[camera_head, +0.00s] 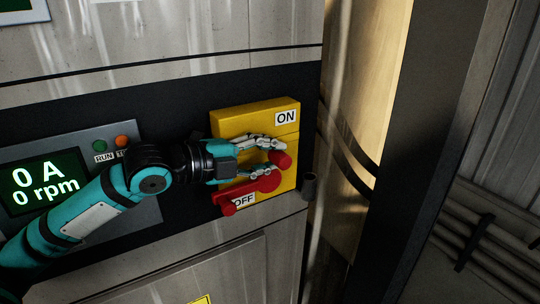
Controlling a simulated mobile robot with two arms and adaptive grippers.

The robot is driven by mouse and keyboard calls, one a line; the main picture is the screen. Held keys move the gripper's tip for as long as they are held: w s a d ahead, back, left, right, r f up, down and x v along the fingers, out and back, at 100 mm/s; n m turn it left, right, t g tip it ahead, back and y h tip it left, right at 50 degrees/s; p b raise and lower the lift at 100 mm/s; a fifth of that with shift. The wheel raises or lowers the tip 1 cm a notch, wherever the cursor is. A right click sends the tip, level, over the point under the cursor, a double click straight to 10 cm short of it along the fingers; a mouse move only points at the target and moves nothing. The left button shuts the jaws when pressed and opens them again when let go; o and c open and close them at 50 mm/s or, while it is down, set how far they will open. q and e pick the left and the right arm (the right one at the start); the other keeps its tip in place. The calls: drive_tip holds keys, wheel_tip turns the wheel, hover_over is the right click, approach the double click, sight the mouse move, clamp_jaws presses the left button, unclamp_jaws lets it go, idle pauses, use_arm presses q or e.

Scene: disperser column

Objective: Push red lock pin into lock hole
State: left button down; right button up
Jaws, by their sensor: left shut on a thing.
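A yellow switch box (226,124) is mounted on the dark panel, with an ON label at its upper right and an OFF label at its lower left. A red rotary handle (246,188) on it lies toward the OFF label. My left gripper (279,157) reaches in from the left in front of the box. Its fingers are shut on the red lock pin (282,161), a short red cylinder just above the handle's round hub. I cannot make out the lock hole or whether the pin touches the handle. My right gripper is out of view.
A control display (42,181) reading 0 A and 0 rpm, with green and orange buttons, sits at the left behind my arm. A short dark grey cylinder (309,186) stands at the box's lower right. A dark vertical post (420,150) is farther right.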

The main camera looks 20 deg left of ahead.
use_arm(q)
drive_tip(key=c, duration=1)
unclamp_jaws()
